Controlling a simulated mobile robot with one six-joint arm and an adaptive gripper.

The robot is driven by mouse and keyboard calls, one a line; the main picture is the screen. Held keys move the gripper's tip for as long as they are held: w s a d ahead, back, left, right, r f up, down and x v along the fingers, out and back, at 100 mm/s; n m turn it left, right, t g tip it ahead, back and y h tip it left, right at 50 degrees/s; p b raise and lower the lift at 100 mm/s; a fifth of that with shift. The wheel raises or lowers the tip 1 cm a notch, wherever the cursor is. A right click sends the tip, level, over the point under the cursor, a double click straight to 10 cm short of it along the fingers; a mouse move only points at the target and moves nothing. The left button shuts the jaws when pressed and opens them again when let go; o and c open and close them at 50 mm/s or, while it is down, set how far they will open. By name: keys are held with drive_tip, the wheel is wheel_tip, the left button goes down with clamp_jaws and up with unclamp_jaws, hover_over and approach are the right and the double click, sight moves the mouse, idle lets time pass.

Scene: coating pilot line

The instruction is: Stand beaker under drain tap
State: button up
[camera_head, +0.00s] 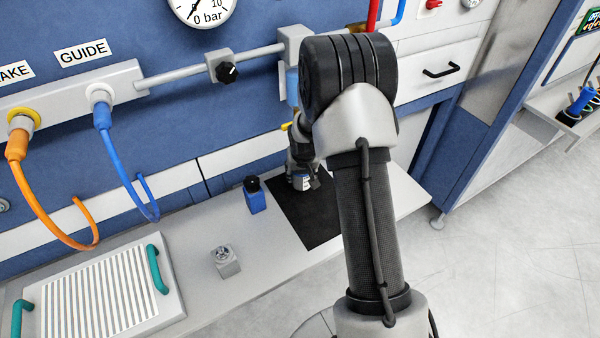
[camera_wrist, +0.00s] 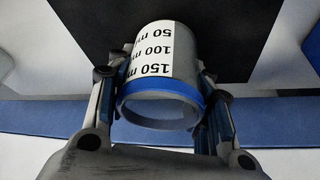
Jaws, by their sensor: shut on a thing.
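My gripper (camera_wrist: 162,98) is shut on the beaker (camera_wrist: 163,62), with one finger on each side. The beaker is pale, with a blue band near its rim and a white label marked 50, 100 and 150. In the wrist view its open rim faces the camera. Beyond it lies a black mat (camera_wrist: 215,25). In the head view my gripper (camera_head: 303,181) is over the black mat (camera_head: 318,225) on the bench, and my arm partly covers it. A small yellow part (camera_head: 286,126), possibly the drain tap's handle, shows just above my gripper. The tap's outlet is hidden.
A blue bottle with a black cap (camera_head: 255,196) stands left of the mat. A small metal block (camera_head: 225,261) and a ribbed tray with teal handles (camera_head: 172,306) are farther left. A grey pipe with a black knob (camera_head: 227,72) runs along the blue panel.

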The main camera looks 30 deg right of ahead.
drive_tip(key=o, duration=1)
drive_tip(key=shift+f, duration=0.1)
